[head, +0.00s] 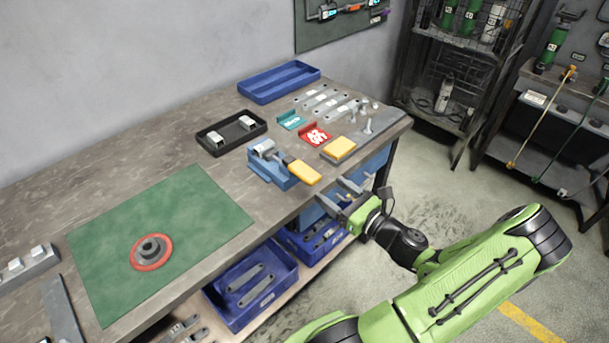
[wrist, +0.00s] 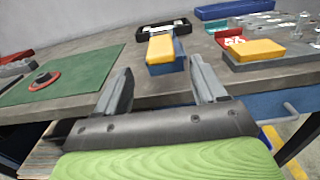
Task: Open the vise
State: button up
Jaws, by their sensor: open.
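The vise (head: 268,167) is a blue block with grey metal jaws and a yellow handle (head: 303,172), near the front edge of the workbench. The handle points toward the front right. In the wrist view the yellow handle (wrist: 161,47) shows ahead, with the blue vise body (wrist: 165,67) under it. My gripper (head: 335,192) is open and empty, in front of the bench edge and apart from the handle. In the wrist view its two fingers (wrist: 162,85) stand wide apart, with the handle beyond the gap between them. Whether the vise jaws hold something is too small to tell.
A yellow-topped block (head: 339,149) stands right of the handle, near red (head: 313,136) and teal (head: 289,120) label holders. A black tray (head: 231,133) lies behind the vise. The green mat (head: 200,222) bears a red-ringed part (head: 151,251). Blue bins (head: 252,288) sit below the bench.

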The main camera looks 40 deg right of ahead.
send_near(293, 162)
jog(key=w+b, duration=0.1)
jog(key=w, duration=0.3)
jog(key=shift+w+f, duration=0.15)
jog(key=shift+w, duration=0.25)
grip_shut()
